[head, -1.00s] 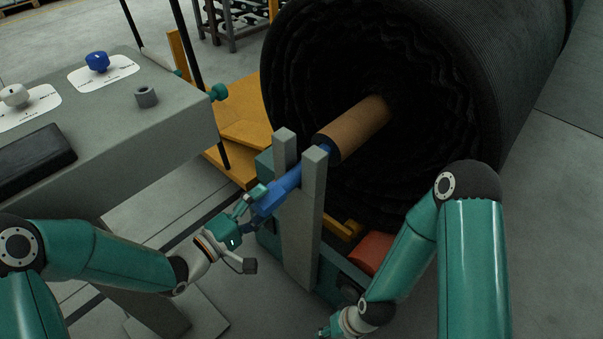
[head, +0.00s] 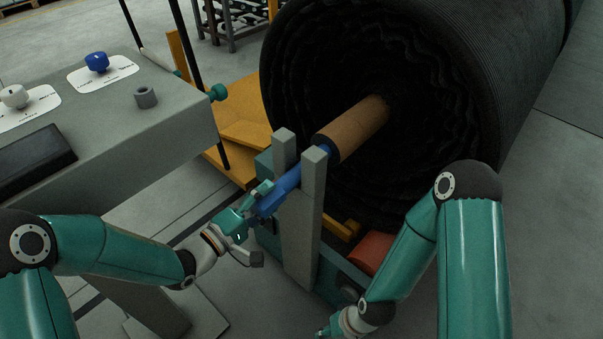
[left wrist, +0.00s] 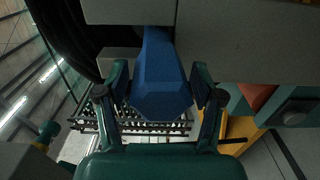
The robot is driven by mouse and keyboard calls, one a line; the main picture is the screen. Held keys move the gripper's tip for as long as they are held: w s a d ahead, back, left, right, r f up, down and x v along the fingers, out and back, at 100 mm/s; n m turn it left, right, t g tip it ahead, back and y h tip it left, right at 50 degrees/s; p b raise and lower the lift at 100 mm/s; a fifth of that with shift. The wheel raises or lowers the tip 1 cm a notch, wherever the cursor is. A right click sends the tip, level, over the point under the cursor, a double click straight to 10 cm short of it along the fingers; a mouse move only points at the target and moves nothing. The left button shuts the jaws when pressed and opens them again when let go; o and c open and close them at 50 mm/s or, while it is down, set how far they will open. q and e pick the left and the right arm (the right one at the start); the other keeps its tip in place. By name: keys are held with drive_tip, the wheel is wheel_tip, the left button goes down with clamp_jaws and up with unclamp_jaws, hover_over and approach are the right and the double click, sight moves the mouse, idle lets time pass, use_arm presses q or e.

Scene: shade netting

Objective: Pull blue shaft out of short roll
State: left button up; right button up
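The blue shaft (head: 283,187) runs through the brown core (head: 358,130) of the black netting roll (head: 440,110) and sticks out at the near end through a grey forked upright (head: 303,220). My left gripper (head: 262,203) is at the shaft's near end. In the left wrist view its two fingers (left wrist: 160,85) stand on either side of the shaft's blue faceted end (left wrist: 160,88); they look open, with little room at each side. My right gripper (head: 328,333) is low at the bottom edge, mostly cut off, away from the shaft.
A grey control bench (head: 170,110) with a blue knob (head: 97,62) and a white knob stands at left. Yellow platform parts (head: 238,140) lie behind it. A red block (head: 375,252) sits low on the stand, right of the upright. Floor is open at far right.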

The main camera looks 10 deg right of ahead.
use_arm(q)
drive_tip(key=c, duration=1.1)
drive_tip(key=shift+r, duration=0.15)
clamp_jaws()
drive_tip(key=shift+s+a, duration=0.4)
drive_tip(key=shift+s+a+f, duration=0.2)
drive_tip(key=shift+a, duration=0.1)
